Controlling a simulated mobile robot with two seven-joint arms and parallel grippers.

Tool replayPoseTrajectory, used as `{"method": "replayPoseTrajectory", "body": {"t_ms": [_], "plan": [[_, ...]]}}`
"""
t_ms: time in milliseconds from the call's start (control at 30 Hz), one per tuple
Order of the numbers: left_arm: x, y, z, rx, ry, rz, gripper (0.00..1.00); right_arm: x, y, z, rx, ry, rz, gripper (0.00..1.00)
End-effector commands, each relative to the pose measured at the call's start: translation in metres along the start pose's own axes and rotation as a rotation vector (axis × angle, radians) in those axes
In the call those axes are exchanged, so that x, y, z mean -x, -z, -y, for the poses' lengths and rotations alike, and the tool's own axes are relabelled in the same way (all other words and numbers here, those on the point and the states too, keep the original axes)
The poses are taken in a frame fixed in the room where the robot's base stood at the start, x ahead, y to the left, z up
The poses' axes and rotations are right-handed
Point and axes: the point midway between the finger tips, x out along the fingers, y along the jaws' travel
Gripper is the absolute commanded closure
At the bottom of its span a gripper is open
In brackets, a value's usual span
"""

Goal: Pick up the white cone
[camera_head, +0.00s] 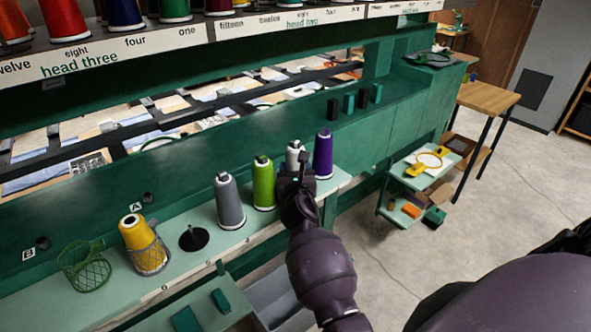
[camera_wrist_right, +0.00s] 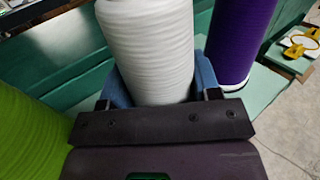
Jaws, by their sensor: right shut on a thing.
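The white cone (camera_wrist_right: 150,45) stands upright between the fingers of my right gripper (camera_wrist_right: 160,90) in the right wrist view. The gripper is shut on its lower part. In the head view, only the upper part of the white cone (camera_head: 294,152) shows behind my right gripper (camera_head: 297,180). The cone's base is hidden by the gripper, so I cannot tell whether it touches the shelf. My left gripper is not in view.
A green cone (camera_head: 263,185) stands close on the left and a purple cone (camera_head: 323,155) close on the right. A grey cone (camera_head: 229,202), an empty black spindle (camera_head: 193,238), a yellow cone (camera_head: 137,235) and a wire basket (camera_head: 86,268) are further left on the pale shelf (camera_head: 205,262).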

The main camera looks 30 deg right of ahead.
Motion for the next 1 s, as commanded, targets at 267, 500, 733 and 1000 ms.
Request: {"method": "replayPoseTrajectory", "body": {"t_ms": [267, 500, 733, 1000], "plan": [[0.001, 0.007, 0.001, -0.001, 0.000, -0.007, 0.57, -0.001, -0.009, 0.001, 0.001, 0.001, 0.004, 0.70], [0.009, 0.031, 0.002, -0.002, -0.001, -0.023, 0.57, -0.001, -0.055, 0.003, 0.002, 0.000, 0.008, 0.70], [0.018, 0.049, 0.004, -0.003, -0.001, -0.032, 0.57, -0.001, -0.114, 0.005, 0.003, -0.001, 0.008, 0.70], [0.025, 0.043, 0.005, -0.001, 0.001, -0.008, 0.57, 0.000, -0.170, 0.007, 0.001, 0.000, 0.005, 0.70]]}}
